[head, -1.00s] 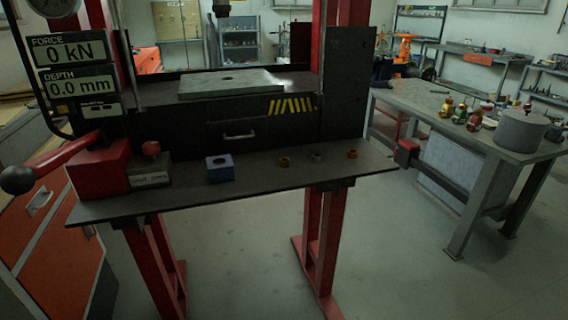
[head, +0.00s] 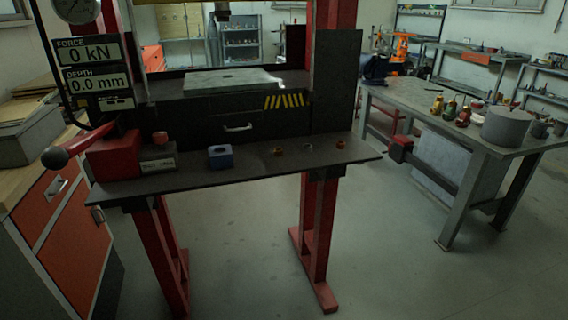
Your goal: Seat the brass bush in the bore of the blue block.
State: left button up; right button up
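The blue block (head: 220,157) stands on the dark front shelf of the press, left of the shelf's middle. Its bore shows as a dark hole in the top. Neither of my grippers is in view.
The press has red posts, a grey plate (head: 232,80) and a readout (head: 93,68) showing 0 kN and 0.0 mm. A red lever (head: 85,144) stands at the shelf's left end. A workbench (head: 440,110) with bottles is at right. The floor in front is clear.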

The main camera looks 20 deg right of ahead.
aim_at(225, 159)
jog(key=z, duration=0.3)
jog(key=i, duration=0.95)
jog(key=u, duration=0.8)
